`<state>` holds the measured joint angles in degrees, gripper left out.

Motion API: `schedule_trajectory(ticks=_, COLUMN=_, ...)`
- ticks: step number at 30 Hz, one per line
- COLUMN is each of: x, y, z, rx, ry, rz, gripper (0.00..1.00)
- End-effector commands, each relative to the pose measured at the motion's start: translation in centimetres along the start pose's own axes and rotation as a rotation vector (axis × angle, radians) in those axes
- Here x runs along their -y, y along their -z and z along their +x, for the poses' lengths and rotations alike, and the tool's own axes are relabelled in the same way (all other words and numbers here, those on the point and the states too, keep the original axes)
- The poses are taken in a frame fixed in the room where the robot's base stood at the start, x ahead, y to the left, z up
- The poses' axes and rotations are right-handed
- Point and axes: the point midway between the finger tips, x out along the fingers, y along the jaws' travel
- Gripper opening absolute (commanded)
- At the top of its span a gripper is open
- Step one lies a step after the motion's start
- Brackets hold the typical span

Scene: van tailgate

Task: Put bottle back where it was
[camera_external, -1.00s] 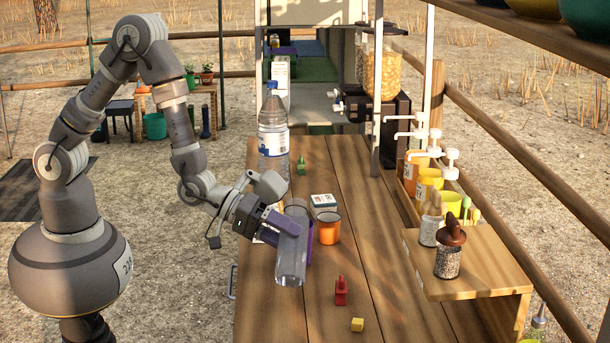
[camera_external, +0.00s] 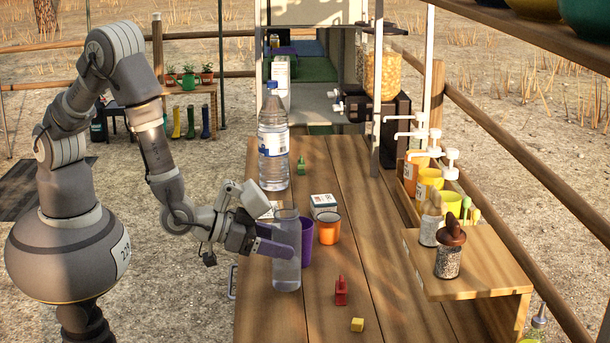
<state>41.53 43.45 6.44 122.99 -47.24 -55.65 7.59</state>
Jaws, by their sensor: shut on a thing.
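My gripper (camera_external: 276,247) is at the left edge of the wooden table and is shut on a clear, capless bottle (camera_external: 287,275). The bottle is upright; I cannot tell whether its base touches the table. A purple cup (camera_external: 307,240) is just behind and right of it, partly hidden. A larger water bottle (camera_external: 273,130) with a blue cap and white label stands upright farther back on the table, apart from my gripper.
An orange cup (camera_external: 328,229) and a small white box (camera_external: 322,202) are to the right. A red bottle-shaped item (camera_external: 341,291), yellow cube (camera_external: 357,325) and green item (camera_external: 301,166) lie around. The table's (camera_external: 400,290) middle right is clear; a raised shelf (camera_external: 470,275) borders it.

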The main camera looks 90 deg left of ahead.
Motion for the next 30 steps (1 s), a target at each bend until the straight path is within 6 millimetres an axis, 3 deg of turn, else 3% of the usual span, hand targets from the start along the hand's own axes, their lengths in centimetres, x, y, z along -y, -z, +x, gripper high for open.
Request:
schedule_trajectory(ticks=12, x=-2.3, y=-1.1, z=-11.3, rx=-0.004, ry=-0.082, rz=0.029, gripper=0.18)
schedule_trajectory(ticks=16, x=-2.4, y=-1.3, z=-13.2, rx=-0.010, ry=-0.098, rz=0.035, gripper=0.18)
schedule_trajectory(ticks=20, x=-3.2, y=-1.2, z=-12.5, rx=-0.012, ry=-0.100, rz=0.035, gripper=0.18)
schedule_trajectory(ticks=30, x=-8.7, y=0.5, z=-5.4, rx=-0.013, ry=-0.100, rz=0.033, gripper=0.18)
